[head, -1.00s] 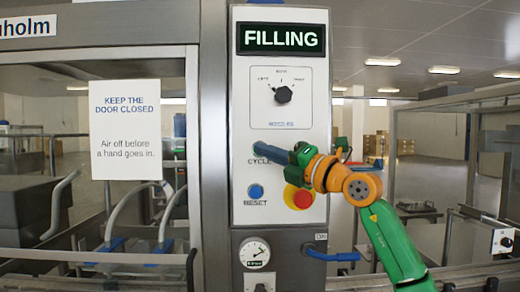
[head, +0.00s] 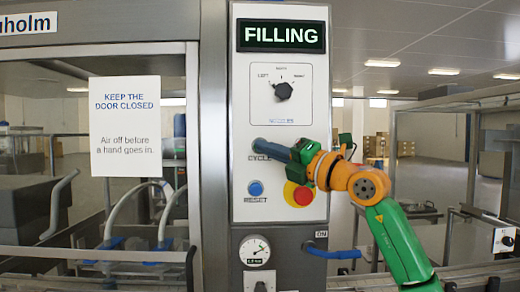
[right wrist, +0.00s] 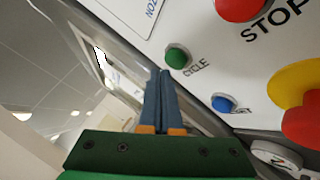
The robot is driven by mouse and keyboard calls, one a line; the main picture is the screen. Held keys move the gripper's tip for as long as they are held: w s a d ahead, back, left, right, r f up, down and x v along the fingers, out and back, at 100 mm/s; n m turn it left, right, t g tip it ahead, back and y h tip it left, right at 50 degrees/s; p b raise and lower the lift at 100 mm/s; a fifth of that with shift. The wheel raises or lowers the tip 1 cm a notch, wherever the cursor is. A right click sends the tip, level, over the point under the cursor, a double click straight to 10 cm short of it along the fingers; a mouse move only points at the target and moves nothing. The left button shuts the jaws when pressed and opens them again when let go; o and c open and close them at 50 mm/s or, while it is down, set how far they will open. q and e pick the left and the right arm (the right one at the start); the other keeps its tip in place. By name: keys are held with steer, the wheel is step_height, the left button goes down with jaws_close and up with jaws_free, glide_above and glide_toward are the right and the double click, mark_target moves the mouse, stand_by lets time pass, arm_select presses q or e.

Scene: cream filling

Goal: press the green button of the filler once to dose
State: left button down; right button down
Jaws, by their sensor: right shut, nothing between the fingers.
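The green button (right wrist: 176,57), labelled CYCLE, is on the white panel (head: 240,100) under the FILLING sign. In the head view it is hidden behind my right gripper's fingertips. My right gripper (head: 258,146) is shut and empty, its blue-grey fingers pointing at the panel just above the CYCLE label. In the right wrist view the fingertips (right wrist: 160,74) end just beside and below the green button. I cannot tell whether they touch the panel. My left gripper is not in view.
A blue RESET button (head: 256,188) and a red-and-yellow STOP knob (head: 299,195), partly covered by my arm, are below. A black selector (head: 283,91) is above. A gauge (head: 254,251) and blue handle (head: 333,254) are lower. A framed door is at left.

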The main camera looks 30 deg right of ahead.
steer(key=s+a+b, duration=0.1)
steer(key=s+b, duration=0.1)
steer(key=s, duration=0.1)
steer(key=s+a+b, duration=0.1)
steer(key=shift+s+a, duration=0.15)
steer(key=shift+a, duration=0.15)
stand_by(0.6)
